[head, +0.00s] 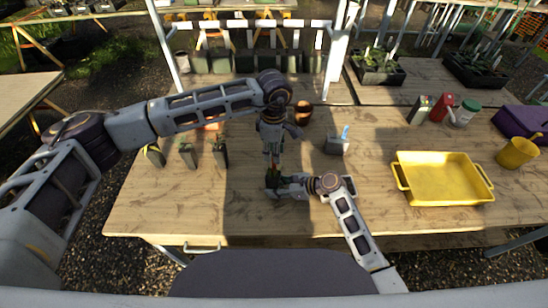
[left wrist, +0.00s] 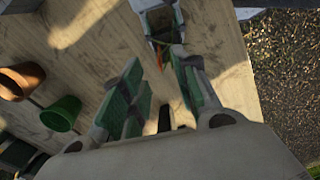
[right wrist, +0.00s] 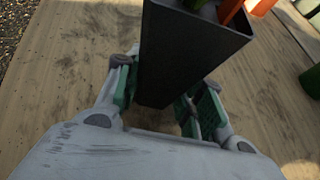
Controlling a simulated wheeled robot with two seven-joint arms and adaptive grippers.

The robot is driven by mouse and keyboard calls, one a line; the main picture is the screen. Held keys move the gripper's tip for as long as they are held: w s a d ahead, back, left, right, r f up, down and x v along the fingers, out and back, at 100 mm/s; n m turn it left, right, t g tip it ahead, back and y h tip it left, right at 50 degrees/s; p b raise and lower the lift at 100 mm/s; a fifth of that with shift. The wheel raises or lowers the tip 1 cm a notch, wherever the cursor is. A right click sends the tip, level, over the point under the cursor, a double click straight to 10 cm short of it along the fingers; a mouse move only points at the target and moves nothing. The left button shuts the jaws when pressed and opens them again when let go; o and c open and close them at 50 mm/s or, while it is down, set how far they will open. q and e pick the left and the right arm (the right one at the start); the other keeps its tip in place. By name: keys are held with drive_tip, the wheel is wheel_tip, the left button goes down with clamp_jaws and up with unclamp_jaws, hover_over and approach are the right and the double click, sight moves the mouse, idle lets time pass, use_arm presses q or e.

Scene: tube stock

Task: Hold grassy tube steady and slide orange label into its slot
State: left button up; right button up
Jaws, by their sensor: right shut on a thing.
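The dark square tube (right wrist: 185,60) is upright in my right gripper (right wrist: 158,103), which is shut on its sides. Green leaf and an orange strip, seemingly the orange label (right wrist: 231,8), show at its mouth. The tube also shows in the left wrist view (left wrist: 163,28). In the head view my right gripper (head: 290,186) is low at the tube, near the table's front. My left gripper (head: 272,166) points down just above it. In the left wrist view the fingers (left wrist: 165,85) are apart, with orange beside the right one. I cannot tell how deep the label sits.
Several dark tubes (head: 188,155) stand on the table (head: 180,210) at the left. A terracotta pot (head: 303,113) and a grey holder (head: 337,147) stand behind. A yellow tray (head: 445,180) and a yellow watering can (head: 517,152) are at the right. The front right table is clear.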

use_arm(q)
drive_tip(key=shift+r, duration=2.9)
use_arm(e)
drive_tip(key=o, duration=0.9)
drive_tip(key=shift+c, duration=0.2)
drive_tip(key=shift+d, duration=0.1)
drive_tip(key=shift+v, duration=5.9)
use_arm(q)
drive_tip(key=shift+d, duration=0.1)
use_arm(e)
drive_tip(key=shift+d, duration=0.15)
